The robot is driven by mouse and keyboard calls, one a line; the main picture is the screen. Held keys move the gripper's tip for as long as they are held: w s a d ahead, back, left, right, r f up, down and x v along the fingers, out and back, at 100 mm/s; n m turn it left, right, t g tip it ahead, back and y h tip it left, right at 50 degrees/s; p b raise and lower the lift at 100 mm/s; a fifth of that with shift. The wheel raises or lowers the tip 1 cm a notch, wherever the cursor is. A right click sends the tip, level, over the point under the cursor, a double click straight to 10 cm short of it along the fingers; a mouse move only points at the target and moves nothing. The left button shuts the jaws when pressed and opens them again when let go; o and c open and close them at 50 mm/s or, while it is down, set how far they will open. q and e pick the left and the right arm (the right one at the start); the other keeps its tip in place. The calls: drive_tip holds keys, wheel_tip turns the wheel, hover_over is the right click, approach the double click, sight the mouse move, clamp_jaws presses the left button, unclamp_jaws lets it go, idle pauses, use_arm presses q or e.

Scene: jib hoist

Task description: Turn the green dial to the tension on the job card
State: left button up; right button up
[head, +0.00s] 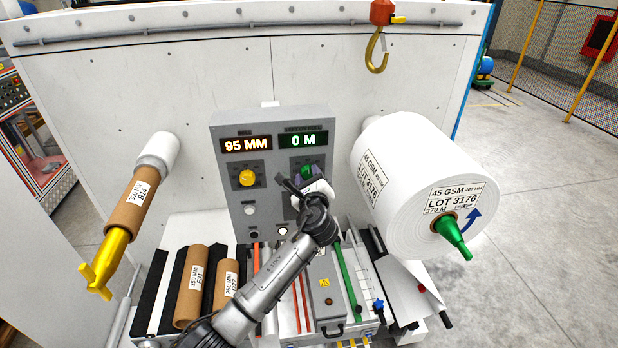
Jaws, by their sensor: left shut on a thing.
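The green dial (308,169) is on the right side of the grey control panel (229,150), under the green "0 M" display (303,140). My left gripper (303,180) is at this dial and shut on it; the gripper and wrist cover much of the dial and its scale. The dial's pointer setting cannot be read. A yellow dial (247,178) sits to its left under the "95 MM" display (246,144). I cannot make out a job card. My right gripper is not in view.
A large white roll (405,165) labelled 45 GSM, LOT 3176 stands right of the panel on a green-tipped shaft (453,238). A brown core (131,205) on a yellow-ended shaft is at left. Cores and rods crowd the tray below.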

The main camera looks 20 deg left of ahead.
use_arm(q)
drive_tip(key=shift+f, duration=0.15)
drive_tip(key=o, duration=0.9)
drive_tip(key=b+v, duration=0.4)
drive_tip(key=v, duration=0.9)
drive_tip(key=shift+s+d, duration=0.15)
drive_tip(key=shift+s, duration=0.2)
